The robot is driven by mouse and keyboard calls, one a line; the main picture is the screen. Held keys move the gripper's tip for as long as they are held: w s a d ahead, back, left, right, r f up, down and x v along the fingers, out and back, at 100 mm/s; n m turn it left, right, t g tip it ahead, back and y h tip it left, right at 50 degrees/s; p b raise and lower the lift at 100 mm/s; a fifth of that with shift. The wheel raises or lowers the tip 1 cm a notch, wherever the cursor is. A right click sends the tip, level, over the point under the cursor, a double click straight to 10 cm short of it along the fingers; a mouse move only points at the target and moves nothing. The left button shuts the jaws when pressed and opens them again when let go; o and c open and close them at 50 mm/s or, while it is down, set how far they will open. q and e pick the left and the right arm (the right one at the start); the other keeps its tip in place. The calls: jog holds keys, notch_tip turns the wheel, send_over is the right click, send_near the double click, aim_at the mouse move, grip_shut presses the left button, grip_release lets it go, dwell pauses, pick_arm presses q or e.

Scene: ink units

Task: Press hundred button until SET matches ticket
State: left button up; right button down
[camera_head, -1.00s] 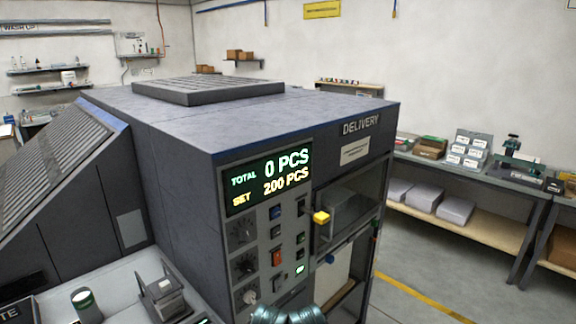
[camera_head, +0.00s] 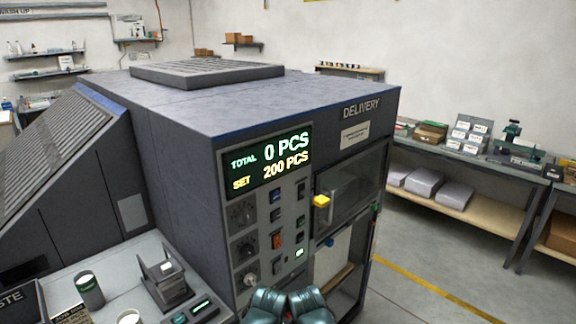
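The display (camera_head: 267,160) on the dark press reads TOTAL 0 PCS in pale green and SET 200 PCS in yellow. Below it the control panel (camera_head: 258,232) carries knobs at the left and small buttons at the right, including a blue one (camera_head: 275,196), an orange-red one (camera_head: 277,240) and a lit green one (camera_head: 299,253). Their labels are too small to read, so I cannot tell which is the hundred button. A small printed card (camera_head: 73,314) lies at the lower left, partly cut off; I cannot read it fully.
A yellow knob (camera_head: 321,201) sticks out at the delivery window. A side shelf (camera_head: 140,262) holds a canister (camera_head: 89,289) and a small device (camera_head: 166,280). Open floor lies at right.

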dwell(0.3)
pick_arm(q)
grip_shut()
jog(key=shift+w, duration=0.1)
dwell(1.5)
